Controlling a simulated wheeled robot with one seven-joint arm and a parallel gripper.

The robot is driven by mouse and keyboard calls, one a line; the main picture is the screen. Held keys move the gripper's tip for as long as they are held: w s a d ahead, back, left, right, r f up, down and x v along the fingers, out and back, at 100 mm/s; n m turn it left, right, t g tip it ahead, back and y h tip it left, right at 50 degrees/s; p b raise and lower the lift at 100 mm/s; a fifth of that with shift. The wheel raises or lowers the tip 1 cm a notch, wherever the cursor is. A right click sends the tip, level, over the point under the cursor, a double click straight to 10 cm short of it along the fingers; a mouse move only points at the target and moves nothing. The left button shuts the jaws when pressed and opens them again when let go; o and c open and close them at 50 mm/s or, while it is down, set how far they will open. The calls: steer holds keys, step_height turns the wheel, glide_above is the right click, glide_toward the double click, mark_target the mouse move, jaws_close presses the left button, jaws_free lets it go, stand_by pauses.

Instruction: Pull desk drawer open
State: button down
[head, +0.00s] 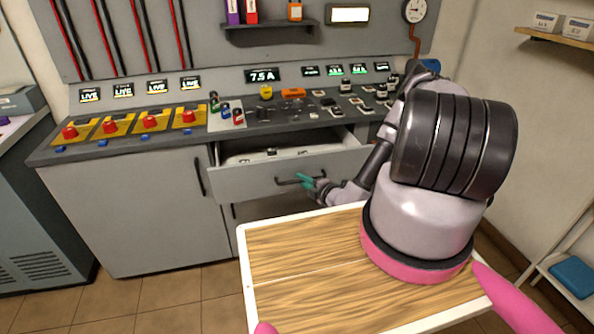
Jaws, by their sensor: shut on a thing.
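The desk drawer (255,182) is a grey drawer below the control desk's worktop in the head view. It stands partly pulled out, and pale contents show inside behind its front. Its dark bar handle (287,181) is on the front face. My gripper (307,179), with teal fingertips, is at the right part of the handle and shut on it. My arm comes in from the right and hides the drawer front's right end.
The grey desk (130,215) has a cabinet door left of the drawer. Red buttons (149,122) on yellow plates and several small items line the worktop. A wooden board (300,285) with a white rim lies in front of me. Tiled floor is free at left.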

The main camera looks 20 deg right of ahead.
steer(key=shift+s, duration=2.95)
steer(key=c, duration=1.1)
jaws_free()
steer(key=shift+d, duration=0.1)
